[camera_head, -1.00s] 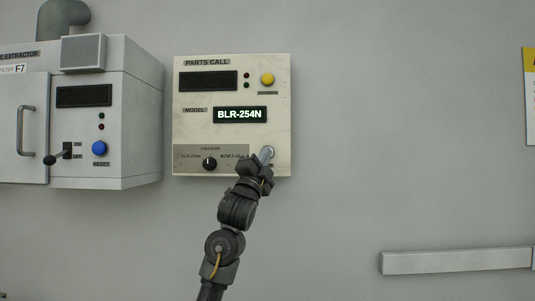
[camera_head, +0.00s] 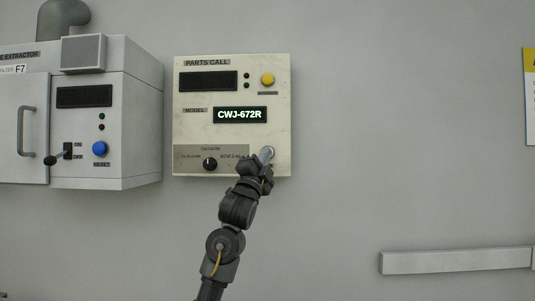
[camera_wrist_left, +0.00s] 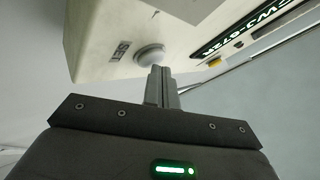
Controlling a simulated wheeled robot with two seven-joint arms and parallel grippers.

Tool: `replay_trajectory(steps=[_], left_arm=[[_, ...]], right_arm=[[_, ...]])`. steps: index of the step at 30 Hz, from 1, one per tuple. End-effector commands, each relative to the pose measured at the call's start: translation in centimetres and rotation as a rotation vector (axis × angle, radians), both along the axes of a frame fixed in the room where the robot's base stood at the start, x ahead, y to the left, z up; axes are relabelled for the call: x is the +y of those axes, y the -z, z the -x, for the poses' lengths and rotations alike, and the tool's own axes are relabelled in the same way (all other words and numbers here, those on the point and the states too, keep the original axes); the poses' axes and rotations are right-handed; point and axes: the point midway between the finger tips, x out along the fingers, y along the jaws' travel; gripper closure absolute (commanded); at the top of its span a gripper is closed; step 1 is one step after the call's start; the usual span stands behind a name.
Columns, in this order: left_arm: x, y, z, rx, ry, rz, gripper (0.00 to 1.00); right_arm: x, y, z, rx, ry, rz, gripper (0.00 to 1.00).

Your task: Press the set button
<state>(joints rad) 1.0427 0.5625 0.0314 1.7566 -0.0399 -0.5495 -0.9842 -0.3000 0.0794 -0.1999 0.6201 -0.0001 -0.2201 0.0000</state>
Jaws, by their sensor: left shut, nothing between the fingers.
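The parts call panel (camera_head: 230,135) is a cream box on the wall, and its model display (camera_head: 240,115) reads CWJ-672R. The set button (camera_wrist_left: 150,55) is a pale round button next to the word SET in the left wrist view. In the head view it is mostly hidden behind my fingers at the panel's lower right. My left gripper (camera_head: 266,156) is shut and empty, its tips at the set button; it also shows in the left wrist view (camera_wrist_left: 161,70). The tips look touching or nearly touching the button. My right gripper is not in view.
The panel also has a black knob (camera_head: 210,163) and a yellow button (camera_head: 267,80). A grey extractor box (camera_head: 140,130) with a blue button (camera_head: 99,148) stands out from the wall on the left. The wall to the right is mostly clear above a pale rail (camera_head: 455,261).

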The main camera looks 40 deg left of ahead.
Motion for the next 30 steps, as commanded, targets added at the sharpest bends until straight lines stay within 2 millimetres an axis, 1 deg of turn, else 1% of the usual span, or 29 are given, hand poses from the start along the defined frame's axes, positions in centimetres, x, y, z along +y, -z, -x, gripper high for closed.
replay_trajectory(steps=[7,15,26,30], left_arm=[[-0.2,0.1,0.3,0.001,-0.001,0.001,1.00],[-1.0,0.2,1.3,0.001,-0.001,0.001,1.00],[-1.1,0.1,1.5,0.000,0.000,0.000,1.00],[-1.8,0.2,2.3,-0.001,0.001,-0.001,1.00]], right_arm=[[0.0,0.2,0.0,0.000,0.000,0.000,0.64],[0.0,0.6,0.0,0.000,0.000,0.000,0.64],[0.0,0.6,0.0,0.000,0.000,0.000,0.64],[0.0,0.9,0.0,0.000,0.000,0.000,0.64]])
